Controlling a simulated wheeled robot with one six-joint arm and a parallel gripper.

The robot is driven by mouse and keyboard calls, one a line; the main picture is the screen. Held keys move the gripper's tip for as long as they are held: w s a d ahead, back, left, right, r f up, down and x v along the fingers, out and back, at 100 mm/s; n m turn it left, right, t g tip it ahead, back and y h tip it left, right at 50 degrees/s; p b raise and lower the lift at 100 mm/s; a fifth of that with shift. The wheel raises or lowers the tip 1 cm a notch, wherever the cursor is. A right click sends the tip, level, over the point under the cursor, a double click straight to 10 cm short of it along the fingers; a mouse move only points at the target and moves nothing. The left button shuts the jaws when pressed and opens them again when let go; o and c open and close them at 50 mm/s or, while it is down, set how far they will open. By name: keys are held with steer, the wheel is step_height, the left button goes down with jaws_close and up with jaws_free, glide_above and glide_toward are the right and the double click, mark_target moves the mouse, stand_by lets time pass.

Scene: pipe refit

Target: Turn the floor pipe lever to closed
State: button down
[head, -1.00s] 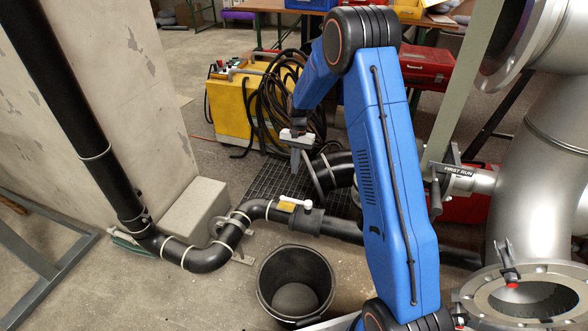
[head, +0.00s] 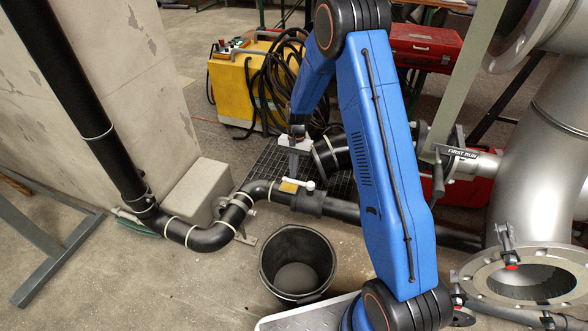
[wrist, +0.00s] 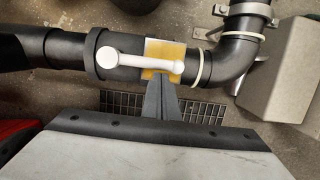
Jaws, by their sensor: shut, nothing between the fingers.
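The floor pipe (head: 338,209) is black and runs low across the floor. A short white lever (head: 297,183) sits on its valve body, over a yellow plate (head: 288,187). In the wrist view the white lever (wrist: 140,60) lies nearly along the pipe, its round pivot at the left and its free end over the yellow plate (wrist: 165,51). My gripper (head: 292,172) points down just behind the lever in the head view. It is shut and empty. In the wrist view its fingertips (wrist: 167,82) are close to the lever's free end; I cannot tell if they touch.
A black bucket (head: 268,268) stands in front of the pipe. A concrete block (head: 196,190) is at the left, and a floor grate (head: 265,165) lies behind. A yellow machine with coiled hoses (head: 228,95) stands farther back. A silver flanged pipe (head: 540,150) rises at the right.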

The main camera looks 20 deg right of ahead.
stand_by(0.3)
steer(key=shift+s+a+n, duration=0.75)
steer(key=shift+n, duration=0.55)
steer(key=s+n, duration=0.1)
steer(key=a+n+h, duration=0.1)
steer(key=shift+s+a+n, duration=0.1)
steer(key=shift+s+n, duration=0.2)
steer(key=shift+s, duration=0.05)
steer(key=s+d+n+h, duration=0.1)
steer(key=s+n+h, duration=0.1)
steer(key=s+n, duration=0.7)
steer(key=shift+s+n+t+h, duration=0.3)
steer(key=shift+s+n+t, duration=0.1)
steer(key=shift+n, duration=1.8)
steer(key=shift+d, duration=0.2)
